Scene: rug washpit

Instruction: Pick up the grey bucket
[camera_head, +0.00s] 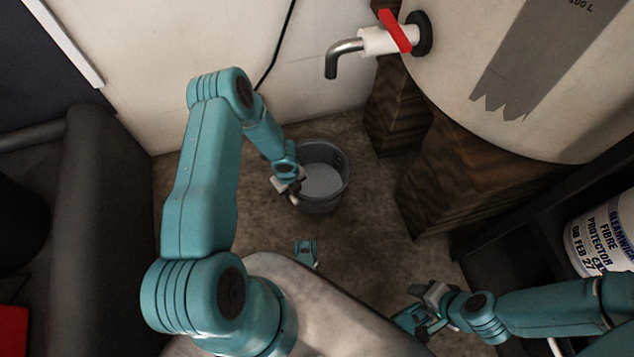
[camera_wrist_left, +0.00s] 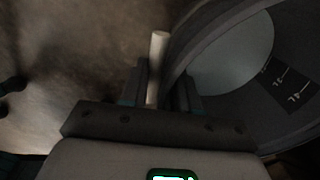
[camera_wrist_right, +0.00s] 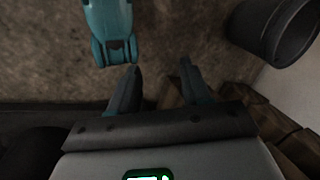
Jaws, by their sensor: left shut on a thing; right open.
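The grey bucket (camera_head: 333,190) stands on the brown floor below the tap, with a pale inside. My left gripper (camera_head: 292,188) is at the bucket's left rim. Its fingers (camera_wrist_left: 160,92) are shut around a white rod-like grip (camera_wrist_left: 158,52) beside the bucket wall, seemingly its handle. My right gripper (camera_head: 420,308) is open and empty at the lower right, away from the bucket; its fingers (camera_wrist_right: 155,88) stand apart.
A metal tap (camera_head: 345,55) with a red lever comes from a large white tank (camera_head: 560,110) on wooden blocks (camera_head: 455,185). A dark shelf with a labelled white tub (camera_head: 603,235) is at right. A dark padded form (camera_head: 95,220) is at left. Bare floor lies around the bucket.

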